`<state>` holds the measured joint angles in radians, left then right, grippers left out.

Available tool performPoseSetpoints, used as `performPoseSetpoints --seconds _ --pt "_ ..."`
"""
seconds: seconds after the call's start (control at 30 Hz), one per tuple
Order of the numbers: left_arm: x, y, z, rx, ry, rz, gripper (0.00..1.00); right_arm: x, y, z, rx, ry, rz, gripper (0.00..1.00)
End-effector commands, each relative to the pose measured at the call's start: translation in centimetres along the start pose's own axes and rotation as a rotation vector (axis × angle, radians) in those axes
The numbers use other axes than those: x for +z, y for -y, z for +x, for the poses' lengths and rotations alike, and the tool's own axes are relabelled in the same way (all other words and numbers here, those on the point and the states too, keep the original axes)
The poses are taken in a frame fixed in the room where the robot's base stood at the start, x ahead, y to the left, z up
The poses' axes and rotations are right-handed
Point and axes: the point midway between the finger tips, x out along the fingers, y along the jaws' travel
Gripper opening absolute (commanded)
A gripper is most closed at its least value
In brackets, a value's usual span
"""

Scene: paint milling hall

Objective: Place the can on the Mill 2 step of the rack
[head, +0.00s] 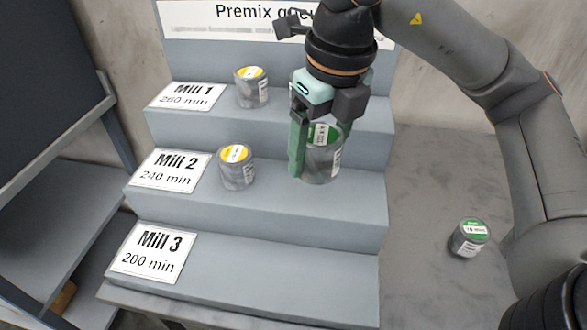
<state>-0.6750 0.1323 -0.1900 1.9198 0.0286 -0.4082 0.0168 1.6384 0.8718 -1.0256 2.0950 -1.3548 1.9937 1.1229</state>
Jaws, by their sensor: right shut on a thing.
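A grey can with a green lid (323,163) is held in my right gripper (318,140), whose green finger shows on the can's left side. The can is upright over the Mill 2 step (290,205), to the right of a yellow-lidded can (236,170) and apart from it. Its base is at or just above the step surface; I cannot tell if it touches. The rack's Mill 2 sign (170,170) reads 240 min. My left gripper is out of view.
Another yellow-lidded can (252,90) stands on the Mill 1 step. The Mill 3 step (260,272) is empty. A green-lidded can (468,240) stands on the grey table to the rack's right. A dark shelf unit (50,200) is at the left.

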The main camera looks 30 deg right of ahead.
Motion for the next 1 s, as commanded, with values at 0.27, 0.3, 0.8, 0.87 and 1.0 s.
performPoseSetpoints --seconds 0.27,0.3,0.8,0.87,1.0 --pt "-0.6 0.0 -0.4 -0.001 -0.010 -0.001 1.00 4.4 0.9 5.1 0.001 -0.002 0.000 0.07" --pt "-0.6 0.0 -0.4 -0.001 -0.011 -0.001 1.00 4.7 1.0 5.6 0.000 -0.002 -0.001 0.07" --pt "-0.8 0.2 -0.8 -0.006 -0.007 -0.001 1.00 5.7 1.3 10.7 0.000 0.001 -0.001 0.07" --pt "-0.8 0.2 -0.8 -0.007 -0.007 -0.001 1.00 5.7 1.3 10.9 0.001 0.002 -0.001 0.07" --pt "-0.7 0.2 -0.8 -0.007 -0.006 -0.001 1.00 5.7 1.3 10.9 0.001 0.003 -0.001 0.07"
